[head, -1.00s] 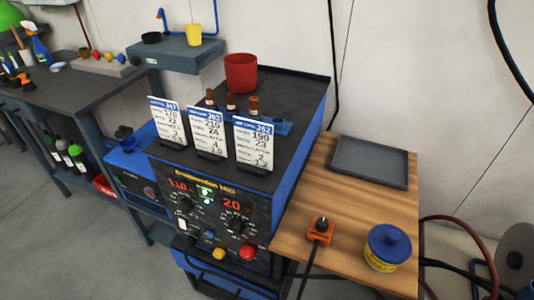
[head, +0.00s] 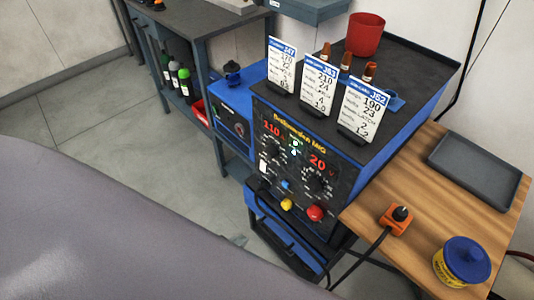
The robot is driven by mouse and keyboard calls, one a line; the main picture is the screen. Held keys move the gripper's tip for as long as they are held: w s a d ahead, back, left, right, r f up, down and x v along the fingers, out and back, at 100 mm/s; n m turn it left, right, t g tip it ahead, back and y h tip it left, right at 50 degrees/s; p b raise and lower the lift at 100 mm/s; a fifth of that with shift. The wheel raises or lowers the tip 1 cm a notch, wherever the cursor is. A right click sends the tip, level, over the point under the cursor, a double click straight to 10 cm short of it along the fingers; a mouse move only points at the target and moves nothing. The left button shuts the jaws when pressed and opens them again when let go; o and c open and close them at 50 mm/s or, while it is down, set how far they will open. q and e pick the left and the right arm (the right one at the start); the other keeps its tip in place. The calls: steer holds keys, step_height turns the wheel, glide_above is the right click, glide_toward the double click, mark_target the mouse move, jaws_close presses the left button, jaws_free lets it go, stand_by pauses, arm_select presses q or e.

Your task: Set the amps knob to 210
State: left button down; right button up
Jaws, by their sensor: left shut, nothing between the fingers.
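The welder (head: 345,150) has a black front panel with two red displays. The left display (head: 274,129) reads about 110, and the right display (head: 320,163) reads about 20 with a V. The amps knob (head: 272,150) is the dark dial below the left display; a similar dial (head: 317,184) sits below the right one. Its exact pointer angle is too small to tell. A small grey tip of my left gripper (head: 237,240) shows left of the welder's lower part, apart from the panel. My grey arm hides the lower left. My right gripper is not in view.
Three job cards stand on the welder; the middle card (head: 318,85) shows 210 and 24. Behind are a red cup (head: 365,34) and brown bottles. A wooden side table (head: 420,210) holds a grey tray (head: 475,172), an orange box (head: 396,220) and a blue-lidded tub (head: 462,262).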

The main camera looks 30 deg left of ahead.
arm_select(q)
steer(key=c, duration=1.6)
jaws_free()
steer(key=o, duration=0.9)
steer(key=shift+t, duration=0.8)
steer(key=w, duration=0.1)
steer(key=w+a+b, duration=0.1)
steer(key=w+b, duration=0.1)
steer(key=shift+w+a, duration=0.35)
steer(key=shift+a, duration=0.05)
steer(key=m+t+h+b, duration=0.2)
steer(key=t+h+b, duration=0.2)
steer(key=t+b, duration=0.1)
glide_toward(268, 154)
steer(key=w, duration=0.2)
steer(key=shift+d+x, duration=0.1)
steer(key=shift+x, duration=1.6)
steer(key=shift+d+x, duration=0.15)
steer(key=shift+x, duration=1.6)
steer(key=shift+s, duration=0.1)
steer(key=shift+f, duration=0.1)
steer(key=c, duration=1)
